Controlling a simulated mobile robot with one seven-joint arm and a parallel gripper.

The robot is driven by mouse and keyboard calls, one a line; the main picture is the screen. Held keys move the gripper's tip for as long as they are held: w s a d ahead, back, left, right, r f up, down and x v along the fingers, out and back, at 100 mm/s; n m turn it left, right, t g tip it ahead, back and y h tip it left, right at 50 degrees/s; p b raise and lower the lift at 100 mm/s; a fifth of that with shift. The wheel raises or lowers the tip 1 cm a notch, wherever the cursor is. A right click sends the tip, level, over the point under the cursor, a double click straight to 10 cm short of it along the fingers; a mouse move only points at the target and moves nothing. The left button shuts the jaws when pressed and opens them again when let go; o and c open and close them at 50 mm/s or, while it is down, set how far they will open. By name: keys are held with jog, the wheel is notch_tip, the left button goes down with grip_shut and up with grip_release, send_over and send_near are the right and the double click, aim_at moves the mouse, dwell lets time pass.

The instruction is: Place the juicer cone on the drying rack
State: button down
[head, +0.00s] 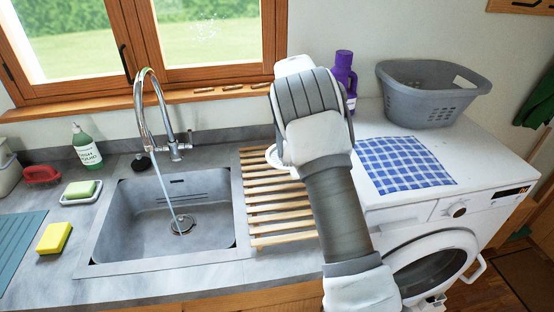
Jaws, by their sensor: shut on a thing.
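The slatted wooden drying rack (268,210) lies on the counter between the sink and the white washing machine. My arm reaches over its right side and covers part of it. A white rounded piece with a curved rim, which looks like the juicer cone (274,158), shows just left of my arm, over the back part of the rack. My gripper (283,152) is shut on it, with its fingers mostly hidden behind my arm. I cannot tell whether the cone touches the slats.
The sink (165,215) is left of the rack, with its tap (148,105) running. A purple bottle (344,75), a grey basket (432,98) and a blue checked cloth (405,165) are on the right. The rack's visible slats are bare.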

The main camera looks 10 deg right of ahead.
jog(key=w+a+f, duration=0.1)
jog(key=w, duration=0.1)
jog(key=w+a+f+p, duration=0.1)
jog(key=w+f, duration=0.1)
jog(key=w+f+p, duration=0.1)
jog(key=w, duration=0.1)
jog(key=shift+w+a+f, duration=0.2)
jog(key=shift+w+a, duration=0.2)
jog(key=shift+f+p, duration=0.55)
jog(key=shift+f, duration=1.5)
jog(key=shift+f, duration=0.2)
jog(key=shift+c, duration=0.8)
grip_release()
jog(key=shift+r, duration=0.15)
